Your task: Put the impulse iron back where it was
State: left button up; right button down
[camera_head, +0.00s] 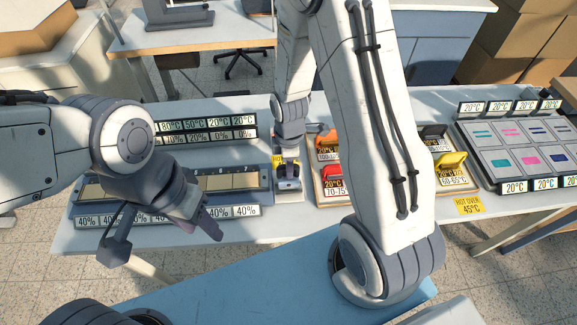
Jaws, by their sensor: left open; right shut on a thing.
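My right gripper (289,178) points down at the gap between the long left panel and the iron rack (316,190). It is shut on a small grey thing whose form is mostly hidden; I cannot tell whether it is the impulse iron. In the rack, an orange-handled iron (326,138) is at the back left and a red one (332,172) at the front left. A black one (433,131) is at the back right and a yellow one (451,160) at the front right. My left gripper (207,226) is open and empty above the left panel's front edge.
The left panel carries percent and temperature labels (232,122). A tray of coloured swatches (520,150) stands at the right. A yellow "hot over 45°C" label (469,205) lies at the table's front edge. My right forearm hides the rack's middle.

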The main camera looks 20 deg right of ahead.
jog(key=shift+f, duration=0.35)
jog(key=shift+f+b, duration=0.35)
jog(key=shift+f, duration=0.1)
jog(key=shift+f, duration=0.15)
jog(key=c, duration=0.8)
grip_release()
